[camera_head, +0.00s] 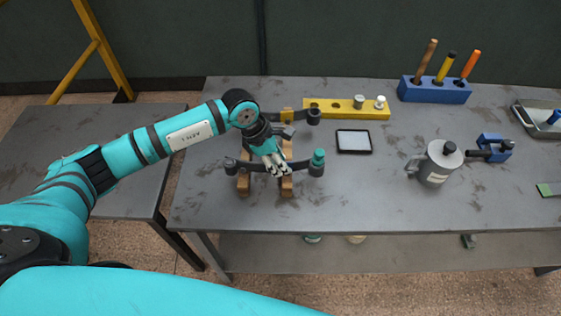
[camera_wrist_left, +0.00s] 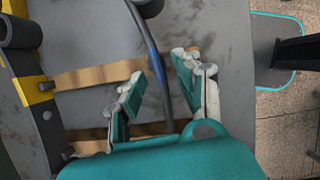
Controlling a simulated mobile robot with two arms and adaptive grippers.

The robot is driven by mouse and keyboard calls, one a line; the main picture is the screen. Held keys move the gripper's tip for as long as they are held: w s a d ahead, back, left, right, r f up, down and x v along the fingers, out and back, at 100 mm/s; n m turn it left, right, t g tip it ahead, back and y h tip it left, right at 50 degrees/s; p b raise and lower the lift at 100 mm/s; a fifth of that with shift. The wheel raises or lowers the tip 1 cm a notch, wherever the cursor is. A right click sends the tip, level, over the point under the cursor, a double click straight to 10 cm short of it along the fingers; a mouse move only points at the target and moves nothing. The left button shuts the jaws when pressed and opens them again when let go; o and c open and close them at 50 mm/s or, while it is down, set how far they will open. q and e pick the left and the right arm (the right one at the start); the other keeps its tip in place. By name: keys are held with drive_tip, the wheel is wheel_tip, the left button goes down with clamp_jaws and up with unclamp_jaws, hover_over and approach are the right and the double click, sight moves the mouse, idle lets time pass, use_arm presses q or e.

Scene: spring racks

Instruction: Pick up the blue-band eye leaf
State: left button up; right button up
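The blue-band eye leaf appears to be the dark curved bar (camera_head: 300,168) with an eye at each end, lying across two wooden rails (camera_head: 244,185) at the front of the rack. A teal piece shows at its right eye. In the left wrist view the leaf (camera_wrist_left: 153,48) has a bluish middle and passes between the fingers. My left gripper (camera_head: 276,170) is over the middle of this leaf. In the wrist view the left gripper (camera_wrist_left: 160,68) is open, one finger on each side, with gaps to the leaf. My right gripper is not in view.
A second leaf with a yellow band (camera_wrist_left: 40,88) lies behind, parallel. A yellow block (camera_head: 345,109) with small cylinders, a black-framed tablet (camera_head: 354,141), a grey can (camera_head: 436,164), a blue clamp (camera_head: 493,148) and a blue tool holder (camera_head: 434,90) stand right. The front table centre is clear.

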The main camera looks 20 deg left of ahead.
use_arm(q)
drive_tip(key=shift+c, duration=0.4)
clamp_jaws()
drive_tip(key=shift+w, duration=0.1)
drive_tip(key=shift+r, duration=0.2)
